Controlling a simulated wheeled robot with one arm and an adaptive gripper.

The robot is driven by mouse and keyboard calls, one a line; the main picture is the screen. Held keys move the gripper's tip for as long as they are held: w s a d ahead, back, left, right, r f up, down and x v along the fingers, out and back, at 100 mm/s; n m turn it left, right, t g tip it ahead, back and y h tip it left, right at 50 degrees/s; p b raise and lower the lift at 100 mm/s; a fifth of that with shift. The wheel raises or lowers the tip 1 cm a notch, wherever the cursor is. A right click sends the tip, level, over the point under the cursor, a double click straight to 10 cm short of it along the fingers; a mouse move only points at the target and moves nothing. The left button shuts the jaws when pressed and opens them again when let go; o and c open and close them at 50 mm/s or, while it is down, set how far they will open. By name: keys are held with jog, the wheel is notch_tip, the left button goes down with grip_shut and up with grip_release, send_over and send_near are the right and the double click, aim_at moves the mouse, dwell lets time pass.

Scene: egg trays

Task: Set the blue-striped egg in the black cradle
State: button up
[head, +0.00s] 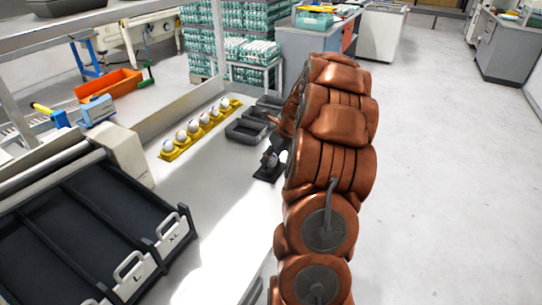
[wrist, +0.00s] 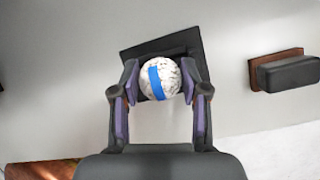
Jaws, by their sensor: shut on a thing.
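The blue-striped egg (wrist: 160,80) is white and speckled with a blue band. It sits between the two fingers of my gripper (wrist: 160,88), which is shut on it. The black cradle (wrist: 136,53) shows behind and below the egg in the wrist view; the egg overlaps it, and I cannot tell whether they touch. In the head view, the black cradle (head: 266,174) lies on the bench beside my copper arm. The egg shows there as a small white patch (head: 283,156), partly hidden by my arm and gripper.
A yellow tray (head: 168,157) holds a row of several eggs further back on the bench. Dark grey trays (head: 246,131) stand between it and my arm. Black sorting lanes (head: 75,235) marked L and XL are at left. A dark block (wrist: 288,72) lies right of the cradle in the wrist view.

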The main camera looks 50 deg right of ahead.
jog(key=shift+f, duration=0.3)
dwell(0.4)
jog(key=o, duration=0.7)
jog(key=shift+o, duration=0.2)
jog(key=v, duration=1.2)
